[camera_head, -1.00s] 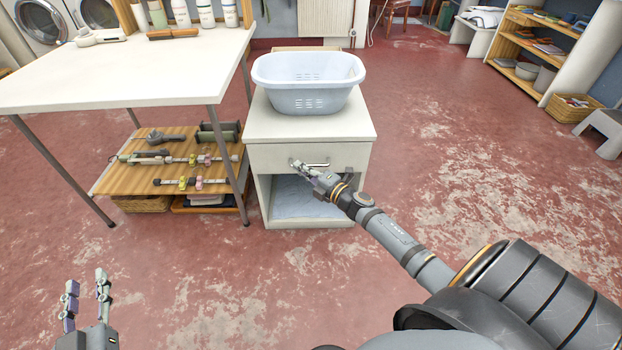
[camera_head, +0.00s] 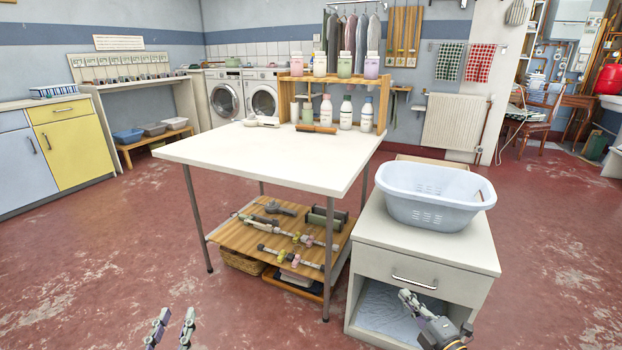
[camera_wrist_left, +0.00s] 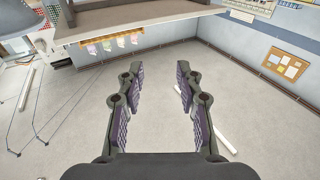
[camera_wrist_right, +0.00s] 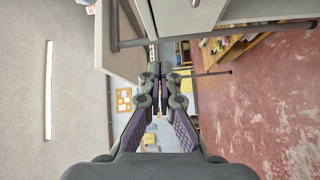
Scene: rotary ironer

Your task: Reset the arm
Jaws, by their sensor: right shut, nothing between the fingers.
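My right gripper (camera_head: 408,297) is shut and empty, just in front of the open lower shelf of the white cabinet (camera_head: 474,246) and below its drawer handle (camera_head: 414,282). The drawer looks shut. In the right wrist view, the right fingers (camera_wrist_right: 160,70) are together, with a handle bar (camera_wrist_right: 160,41) close above them. My left gripper (camera_head: 171,322) is at the bottom edge of the head view, over the floor. It is open and empty; the left wrist view shows its fingers (camera_wrist_left: 158,75) wide apart.
A pale blue laundry basket (camera_head: 432,208) sits on the cabinet. A white table (camera_head: 250,150) stands left of it, with a lower wooden shelf (camera_head: 228,236) of tools. Bottles stand on a wooden rack (camera_head: 284,93). The red floor (camera_head: 100,260) is clear at the front left.

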